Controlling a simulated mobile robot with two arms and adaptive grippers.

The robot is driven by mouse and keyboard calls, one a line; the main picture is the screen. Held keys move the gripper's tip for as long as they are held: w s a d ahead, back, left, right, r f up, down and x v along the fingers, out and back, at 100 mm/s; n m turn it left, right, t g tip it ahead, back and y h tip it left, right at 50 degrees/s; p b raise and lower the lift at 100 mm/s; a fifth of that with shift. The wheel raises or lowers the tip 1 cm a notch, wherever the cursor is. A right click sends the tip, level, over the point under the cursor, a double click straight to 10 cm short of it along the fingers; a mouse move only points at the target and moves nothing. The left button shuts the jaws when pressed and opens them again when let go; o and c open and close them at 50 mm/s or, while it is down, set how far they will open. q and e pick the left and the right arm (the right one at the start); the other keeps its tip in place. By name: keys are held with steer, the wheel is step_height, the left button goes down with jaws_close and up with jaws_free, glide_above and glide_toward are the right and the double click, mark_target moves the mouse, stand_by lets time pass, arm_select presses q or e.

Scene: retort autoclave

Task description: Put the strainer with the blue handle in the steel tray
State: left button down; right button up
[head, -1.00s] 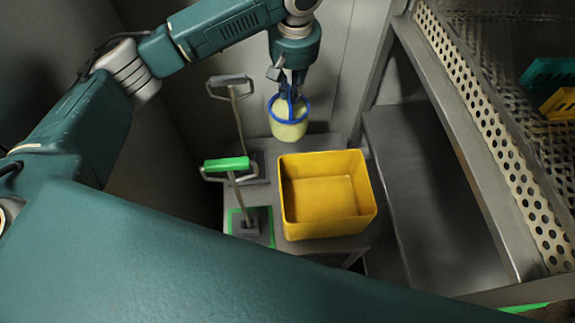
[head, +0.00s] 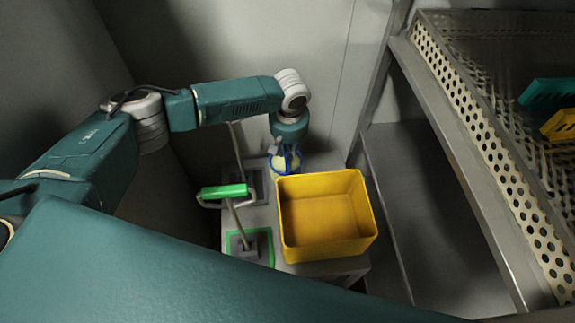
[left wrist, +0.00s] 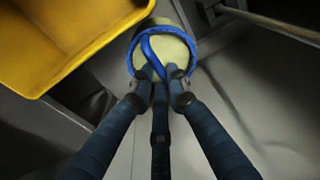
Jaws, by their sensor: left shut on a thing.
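My left gripper (head: 285,147) is shut on the blue handle of a pale yellow-green round container with a blue rim (head: 291,163). In the left wrist view the fingers (left wrist: 164,84) close on the blue handle (left wrist: 150,45), with the pale body (left wrist: 174,50) beyond it. I cannot tell whether it is a strainer. It is behind the yellow bin, near the grey stand's back edge; I cannot tell whether it touches the stand. No steel tray is clearly identifiable. My right gripper is not in view.
A yellow bin (head: 325,180) stands on the grey stand (head: 262,215). A perforated metal rack (head: 470,110) with green (head: 550,92) and yellow (head: 562,125) baskets is at right, above a bare grey surface (head: 420,200).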

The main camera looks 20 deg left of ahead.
mark_target(279, 167)
arm_select(q)
step_height(279, 167, down, 4)
steer(key=shift+r, duration=0.25)
steer(key=shift+f, duration=0.7)
step_height(279, 167, down, 4)
steer(key=shift+r+b, duration=0.15)
steer(key=shift+b, duration=0.25)
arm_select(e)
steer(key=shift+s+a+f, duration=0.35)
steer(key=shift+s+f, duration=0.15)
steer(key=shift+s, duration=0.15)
arm_select(q)
steer(key=c, duration=2.1)
jaws_free()
steer(key=o, duration=0.4)
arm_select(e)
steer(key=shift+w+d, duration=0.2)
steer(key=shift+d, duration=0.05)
